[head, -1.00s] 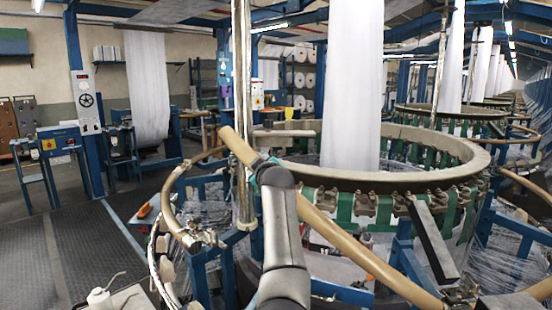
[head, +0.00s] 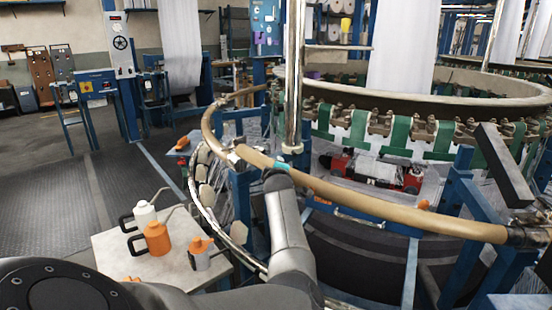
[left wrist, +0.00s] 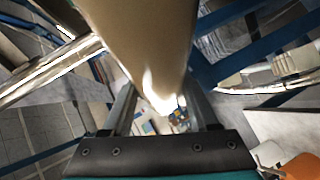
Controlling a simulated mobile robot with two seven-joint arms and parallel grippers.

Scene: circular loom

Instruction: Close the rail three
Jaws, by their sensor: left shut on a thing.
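The tan movable rail (head: 380,209) runs low across the front of the loom, from a metal joint (head: 232,157) on the left to a metal fitting (head: 528,237) on the right. Its left end appears to meet the curved fixed rail (head: 210,125) at that joint; I cannot tell whether a gap remains. My left gripper (head: 275,171) is shut on the rail near its left end. In the left wrist view the rail (left wrist: 145,40) passes between the two fingers of the gripper (left wrist: 160,105). My right gripper is not in view.
A small table (head: 110,242) with white and orange oil cans (head: 157,238) stands at the lower left. A vertical metal post (head: 293,80) rises just behind the rail. Blue frame legs (head: 460,200) and a dark slanted bar (head: 503,164) crowd the right.

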